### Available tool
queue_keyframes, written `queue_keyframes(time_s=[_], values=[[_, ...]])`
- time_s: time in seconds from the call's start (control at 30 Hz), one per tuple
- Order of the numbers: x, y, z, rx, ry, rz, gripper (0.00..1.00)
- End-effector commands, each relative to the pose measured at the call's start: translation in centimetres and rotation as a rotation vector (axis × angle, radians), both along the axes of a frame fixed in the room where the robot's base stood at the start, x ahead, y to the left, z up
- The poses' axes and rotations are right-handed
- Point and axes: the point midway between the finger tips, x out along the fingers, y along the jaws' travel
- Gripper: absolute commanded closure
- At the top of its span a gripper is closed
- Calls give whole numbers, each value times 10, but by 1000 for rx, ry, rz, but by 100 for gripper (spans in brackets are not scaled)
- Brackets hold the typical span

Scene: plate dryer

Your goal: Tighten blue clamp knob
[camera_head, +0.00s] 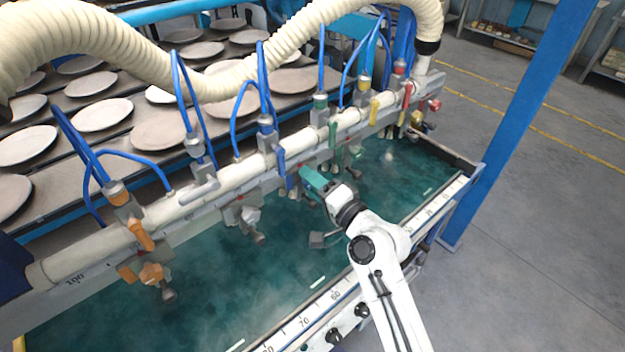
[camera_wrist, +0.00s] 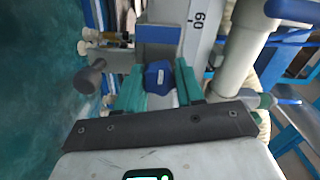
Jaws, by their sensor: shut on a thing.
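The blue clamp knob (camera_wrist: 159,75) is a dark blue faceted knob in the middle of the wrist view. My gripper (camera_wrist: 160,88) has teal fingers on both sides of it and is shut on it. A grey clamp block with a blue strip sits just beyond the knob. In the head view my gripper (camera_head: 307,178) reaches the rail below the blue valve lever (camera_head: 281,163). The knob itself is hidden there behind the gripper.
A white pipe rail (camera_head: 232,170) with orange, grey, green, yellow and red clamps and valves crosses the view. Blue hoses (camera_head: 262,80) rise above it. The green trough (camera_head: 225,285) lies below. Plates (camera_head: 103,114) lie on the conveyor behind.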

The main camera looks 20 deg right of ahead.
Motion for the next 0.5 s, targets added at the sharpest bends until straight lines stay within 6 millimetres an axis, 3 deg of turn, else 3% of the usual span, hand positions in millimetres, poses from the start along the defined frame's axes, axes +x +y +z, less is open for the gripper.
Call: queue_keyframes(time_s=[0.37,0.4,0.5], values=[[0,-1,-2,6,5,-2,93],[0,-1,-2,6,5,-2,60],[0,-1,-2,5,4,-2,50]])
